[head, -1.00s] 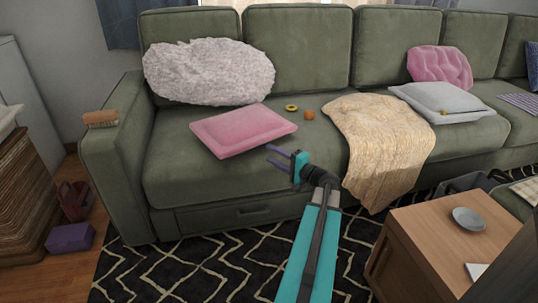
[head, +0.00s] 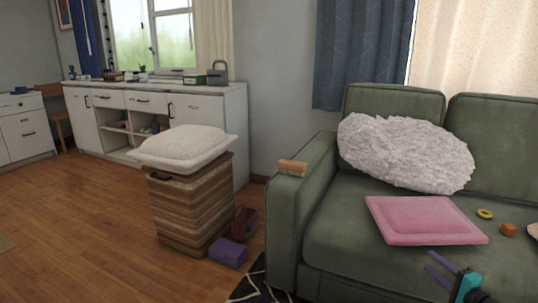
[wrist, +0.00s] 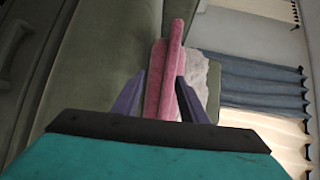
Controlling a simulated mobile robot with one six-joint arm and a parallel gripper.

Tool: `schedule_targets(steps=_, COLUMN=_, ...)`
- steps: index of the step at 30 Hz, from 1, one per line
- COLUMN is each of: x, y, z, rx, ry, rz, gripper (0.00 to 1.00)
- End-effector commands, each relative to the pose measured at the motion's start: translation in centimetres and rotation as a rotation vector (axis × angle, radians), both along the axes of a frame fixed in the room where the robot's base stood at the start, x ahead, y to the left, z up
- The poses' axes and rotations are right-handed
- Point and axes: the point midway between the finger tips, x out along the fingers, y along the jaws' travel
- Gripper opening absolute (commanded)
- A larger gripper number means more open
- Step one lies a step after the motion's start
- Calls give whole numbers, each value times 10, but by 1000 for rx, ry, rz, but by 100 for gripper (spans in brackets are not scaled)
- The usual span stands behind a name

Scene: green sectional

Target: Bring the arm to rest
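My gripper (head: 430,262) is at the lower right of the head view, in front of the green sofa's seat and just below the pink cushion in the picture. Its two purple fingers are apart with nothing held between them. In the wrist view my gripper (wrist: 161,78) also shows open, and the pink cushion (wrist: 165,85) is seen edge-on beyond the gap. Most of my arm is outside the head view.
The green sofa (head: 335,235) carries a pink cushion (head: 425,220), a fluffy pillow (head: 405,155), a yellow ring (head: 485,213), an orange object (head: 508,229) and a brush (head: 292,167). A wicker hamper (head: 190,208) and purple box (head: 228,252) stand left. Wooden floor (head: 80,230) is clear.

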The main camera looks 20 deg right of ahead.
Motion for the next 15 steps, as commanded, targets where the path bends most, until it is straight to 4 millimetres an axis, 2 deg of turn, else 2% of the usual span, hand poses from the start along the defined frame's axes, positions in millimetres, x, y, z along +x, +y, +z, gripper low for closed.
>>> schedule_targets(steps=2, x=17, y=27, z=-5, rx=6, ry=46, rz=50, gripper=39)
schedule_targets(steps=6, x=44, y=78, z=-26, rx=9, ry=144, rz=150, gripper=39)
schedule_targets(steps=10, x=62, y=129, z=-47, rx=8, ry=239, rz=245, gripper=39)
schedule_targets(steps=15, x=75, y=195, z=-73, rx=-6, ry=362, rz=371, gripper=39)
